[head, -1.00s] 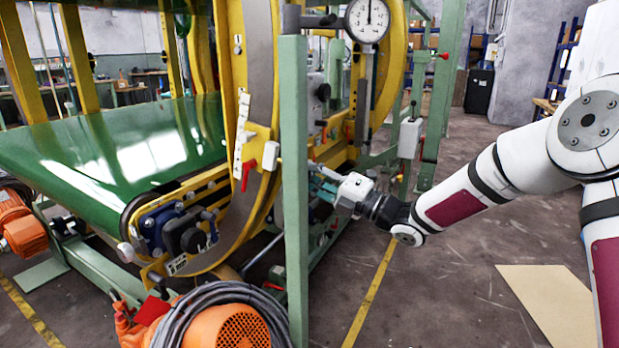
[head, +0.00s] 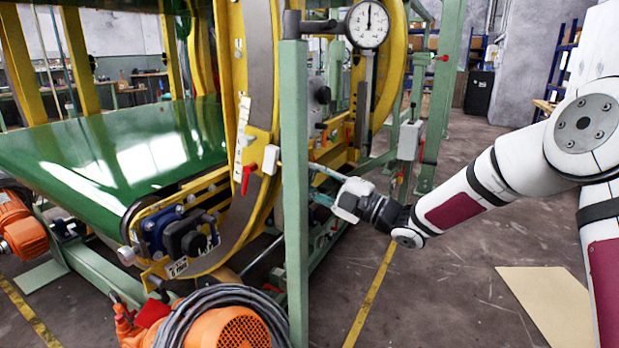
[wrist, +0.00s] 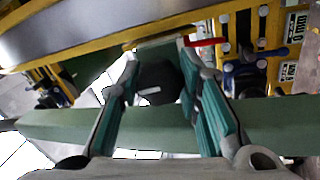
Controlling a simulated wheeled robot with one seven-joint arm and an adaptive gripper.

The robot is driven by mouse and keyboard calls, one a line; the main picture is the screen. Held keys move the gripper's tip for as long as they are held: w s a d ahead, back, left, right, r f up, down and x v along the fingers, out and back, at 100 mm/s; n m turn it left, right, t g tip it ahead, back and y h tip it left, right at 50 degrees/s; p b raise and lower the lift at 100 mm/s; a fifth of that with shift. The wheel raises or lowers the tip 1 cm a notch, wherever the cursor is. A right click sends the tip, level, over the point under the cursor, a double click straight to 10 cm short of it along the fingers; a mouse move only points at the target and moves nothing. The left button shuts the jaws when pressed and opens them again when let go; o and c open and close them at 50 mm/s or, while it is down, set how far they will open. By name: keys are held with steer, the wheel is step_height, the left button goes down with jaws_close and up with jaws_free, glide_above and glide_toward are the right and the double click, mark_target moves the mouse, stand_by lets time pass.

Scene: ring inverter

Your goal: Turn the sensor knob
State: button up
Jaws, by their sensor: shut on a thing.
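The sensor knob (wrist: 158,84) is dark, many-sided and has a short pale mark on its face. In the wrist view it sits between the two teal-padded fingers of my gripper (wrist: 160,78), which is shut on it. In the head view my gripper (head: 322,186) reaches in from the right, just beside the green upright post.
The green post (head: 295,200) stands close left of my gripper; a green beam (wrist: 160,125) crosses the wrist view. A red lever (head: 247,180) and a dial gauge (head: 368,24) are nearby. The floor (head: 450,270) below my arm is largely clear.

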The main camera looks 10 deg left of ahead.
steer(key=shift+f, duration=0.1)
stand_by(0.3)
steer(key=o, duration=1.1)
steer(key=shift+o, duration=0.2)
steer(key=v, duration=1.2)
steer(key=shift+w, duration=0.1)
